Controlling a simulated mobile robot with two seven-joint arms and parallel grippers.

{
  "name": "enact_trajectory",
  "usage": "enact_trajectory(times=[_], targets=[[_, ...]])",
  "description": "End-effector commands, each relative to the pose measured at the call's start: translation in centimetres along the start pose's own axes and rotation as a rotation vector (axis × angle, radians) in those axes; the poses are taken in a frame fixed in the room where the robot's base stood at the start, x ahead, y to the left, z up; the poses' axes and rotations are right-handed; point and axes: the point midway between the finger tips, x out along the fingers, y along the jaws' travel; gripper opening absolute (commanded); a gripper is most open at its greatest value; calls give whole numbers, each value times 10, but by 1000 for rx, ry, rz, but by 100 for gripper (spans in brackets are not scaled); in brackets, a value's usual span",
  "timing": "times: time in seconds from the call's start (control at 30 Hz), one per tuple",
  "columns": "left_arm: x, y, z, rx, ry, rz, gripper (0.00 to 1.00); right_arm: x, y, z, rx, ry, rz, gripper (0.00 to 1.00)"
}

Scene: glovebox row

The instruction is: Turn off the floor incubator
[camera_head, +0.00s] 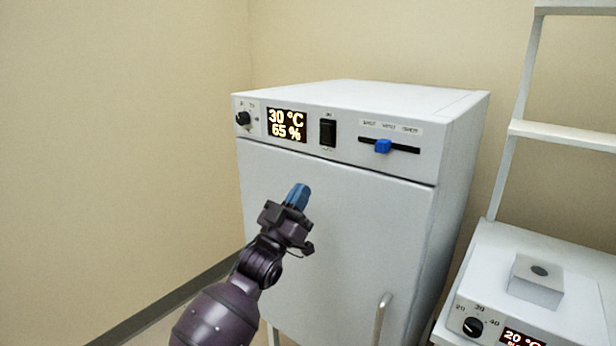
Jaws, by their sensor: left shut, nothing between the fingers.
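The floor incubator (335,220) is a white upright cabinet against the wall, with its door shut. Its lit display (286,125) reads 30 °C and 65 %. A black rocker switch (327,132) sits right of the display. A black round knob (243,118) is at the panel's left end. A blue slider (382,146) sits in a dark slot at the right. My left gripper (299,192) is shut and empty, its blue fingertips in front of the upper door, below the display and switch. It appears apart from the panel. My right gripper is not in view.
A vertical door handle (381,318) is low on the door. At the right, a white bench (590,262) carries a small device with a knob (473,327) and a 20 °C display (522,338). A white shelf frame (560,134) rises behind it. The space left of the incubator is clear.

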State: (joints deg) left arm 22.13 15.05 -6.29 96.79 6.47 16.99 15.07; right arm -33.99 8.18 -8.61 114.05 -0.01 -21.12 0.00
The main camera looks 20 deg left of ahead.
Motion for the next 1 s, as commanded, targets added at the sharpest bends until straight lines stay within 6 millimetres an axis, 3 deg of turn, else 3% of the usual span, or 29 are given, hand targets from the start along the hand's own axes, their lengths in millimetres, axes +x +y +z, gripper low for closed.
enact_trajectory(times=[0.1,0.3,0.8,1.0], targets=[[-15,0,5,0,-2,-1,0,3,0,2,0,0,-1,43],[-23,0,6,1,0,0,0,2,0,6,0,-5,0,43],[-23,0,6,8,-1,0,0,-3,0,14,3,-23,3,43],[-22,-2,18,70,-91,-17,0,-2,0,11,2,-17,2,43]])
